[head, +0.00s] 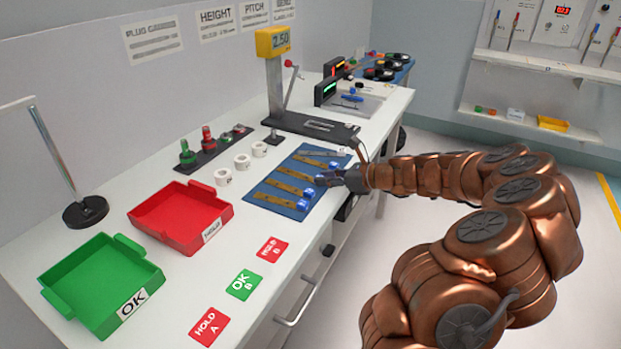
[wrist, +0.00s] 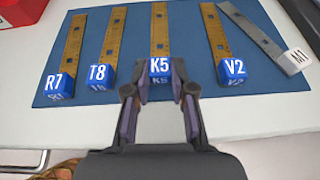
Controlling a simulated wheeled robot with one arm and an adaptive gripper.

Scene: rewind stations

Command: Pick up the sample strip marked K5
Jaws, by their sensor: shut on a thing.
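The K5 strip is a tan, ruler-like strip (wrist: 160,30) with a blue block marked K5 (wrist: 159,66) at its near end. It lies on a blue mat (wrist: 190,45), which also shows in the head view (head: 278,209). My gripper (wrist: 160,97) is shut on the K5 block, with a finger at either side of it. In the head view my gripper (head: 328,180) is at the mat's right edge and partly covers the block. I cannot tell whether the strip is off the mat.
Strips R7 (wrist: 61,82) and T8 (wrist: 102,76) lie left of K5, V2 (wrist: 234,69) right. A grey M1 strip (wrist: 275,50) lies tilted further right. A red tray (head: 180,213) and green tray (head: 100,282) stand on the bench. A gauge stand (head: 275,85) rises behind the mat.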

